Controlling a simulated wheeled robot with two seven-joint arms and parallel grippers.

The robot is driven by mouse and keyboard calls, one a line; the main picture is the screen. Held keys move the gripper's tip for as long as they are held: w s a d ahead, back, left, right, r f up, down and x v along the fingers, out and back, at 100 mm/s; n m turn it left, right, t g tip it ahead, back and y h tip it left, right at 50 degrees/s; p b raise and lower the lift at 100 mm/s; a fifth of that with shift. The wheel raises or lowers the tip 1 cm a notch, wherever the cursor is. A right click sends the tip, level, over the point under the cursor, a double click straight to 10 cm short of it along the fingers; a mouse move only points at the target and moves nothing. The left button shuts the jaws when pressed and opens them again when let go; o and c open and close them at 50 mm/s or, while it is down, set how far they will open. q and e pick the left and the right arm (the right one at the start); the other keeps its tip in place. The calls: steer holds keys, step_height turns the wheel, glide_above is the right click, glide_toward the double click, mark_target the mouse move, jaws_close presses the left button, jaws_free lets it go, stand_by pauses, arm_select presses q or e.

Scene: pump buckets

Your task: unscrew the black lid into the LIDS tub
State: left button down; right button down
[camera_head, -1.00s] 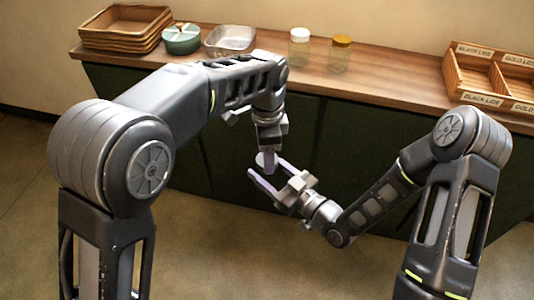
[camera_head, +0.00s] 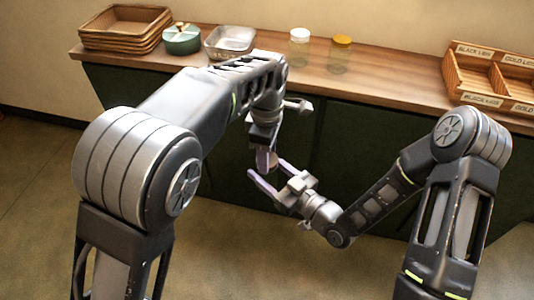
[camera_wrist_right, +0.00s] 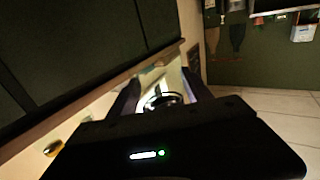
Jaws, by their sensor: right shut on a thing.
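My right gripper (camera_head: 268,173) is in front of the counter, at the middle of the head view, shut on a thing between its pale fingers. In the right wrist view a round, pale thing with a dark ring (camera_wrist_right: 165,99) lies between these fingers. It looks like a clear jar, but the dim picture does not show whether the ring is the black lid. My left gripper (camera_head: 265,160) points down from above, right at the right gripper's fingertips. Its fingers overlap the held thing, so I cannot see whether they grip it.
On the counter (camera_head: 390,82) stand stacked baskets (camera_head: 122,32), a green pot (camera_head: 182,40), a clear tray (camera_head: 230,40), a white-lidded jar (camera_head: 300,36) and a gold-lidded jar (camera_head: 341,42). A wooden sorter (camera_head: 490,72) labelled for black and gold lids stands at the right.

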arm_select(q)
steer(key=n, duration=0.4)
steer(key=shift+n, duration=0.4)
steer(key=shift+r, duration=0.25)
steer(key=shift+r, duration=0.85)
steer(key=shift+r, duration=0.15)
steer(key=shift+r, duration=1.85)
arm_select(e)
steer(key=shift+r, duration=0.1)
